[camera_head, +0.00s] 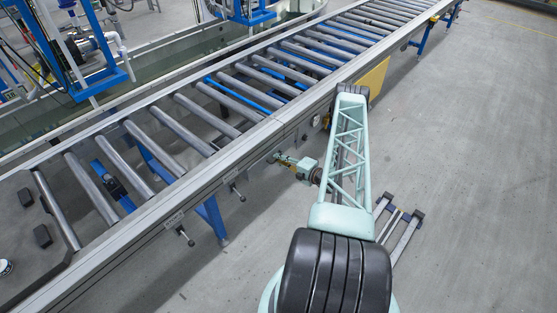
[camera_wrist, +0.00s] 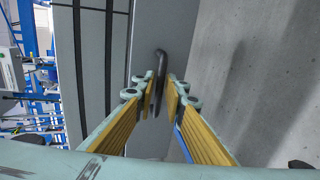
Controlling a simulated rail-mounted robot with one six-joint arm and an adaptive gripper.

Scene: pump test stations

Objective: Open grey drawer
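A dark, curved handle (camera_wrist: 160,66) stands out from a plain grey panel (camera_wrist: 172,28) in the wrist view. The panel looks like the front of the grey drawer, and no open gap shows beside it. My gripper (camera_wrist: 160,88) has its two yellow-padded fingers on either side of the handle. The fingers are parted, with a narrow space between the pads and the handle. In the head view my gripper (camera_head: 284,160) is at the near side of the roller conveyor, below its rail. The grey drawer and its handle cannot be made out there.
The roller conveyor (camera_head: 222,117) runs diagonally across the head view. Small knobs (camera_head: 185,237) stick out from its near side. A yellow panel (camera_head: 374,79) shows beneath it, behind my arm. Blue-framed equipment (camera_head: 85,50) stands beyond it. Grey floor at the right (camera_head: 470,180) is clear.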

